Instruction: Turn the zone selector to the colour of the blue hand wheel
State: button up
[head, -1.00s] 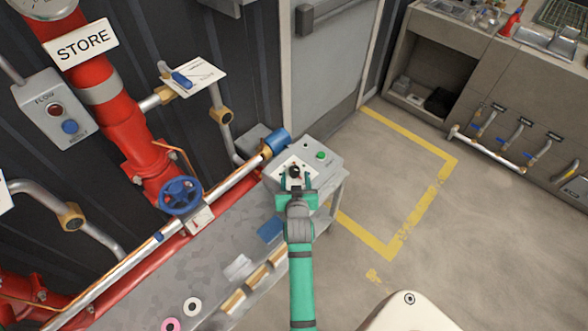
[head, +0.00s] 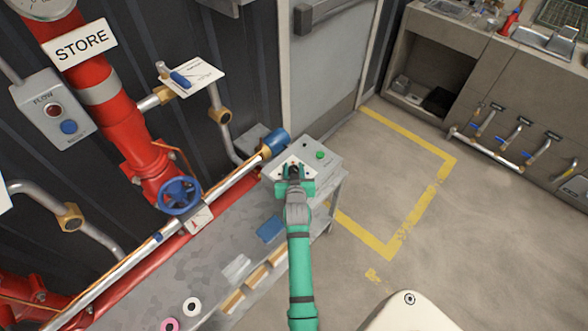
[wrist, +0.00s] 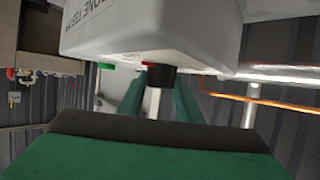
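The blue hand wheel (head: 180,195) is on the red pipework at the left in the head view. The zone selector is a pale box (head: 325,160) on the end of the grey bench, with a black knob (wrist: 162,77) on its face. My gripper (head: 294,170) is at that face, its teal fingers on both sides of the knob and close against it. It looks shut on the knob. The box also fills the top of the wrist view (wrist: 150,30), with partly cut-off lettering. Most colour marks around the knob are hidden; a small red patch shows beside it.
A green button (head: 320,155) is on the box, right of my gripper. A blue-ended pipe (head: 277,140) passes close behind the box. The grey bench (head: 150,285) runs to the lower left. Open floor with yellow lines (head: 420,215) lies to the right.

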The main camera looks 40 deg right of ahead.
jog(key=shift+n+t+y, duration=0.3)
jog(key=shift+n+y, duration=0.1)
jog(key=shift+w+r+n+t+y, duration=0.15)
jog(key=shift+n+t+y, duration=0.45)
jog(key=shift+n+y, duration=0.4)
jog(key=n+t+y, duration=0.1)
jog(key=n+y, duration=0.2)
jog(key=y, duration=0.1)
jog(key=shift+d+n, duration=0.15)
jog(key=shift+n, duration=0.25)
jog(key=shift+n+y, duration=0.8)
jog(key=shift+y, duration=0.6)
jog(key=shift+s+n, duration=0.2)
jog(key=shift+n, duration=0.2)
jog(key=o, duration=1)
jog(key=shift+w, duration=0.1)
jog(key=shift+o, duration=0.2)
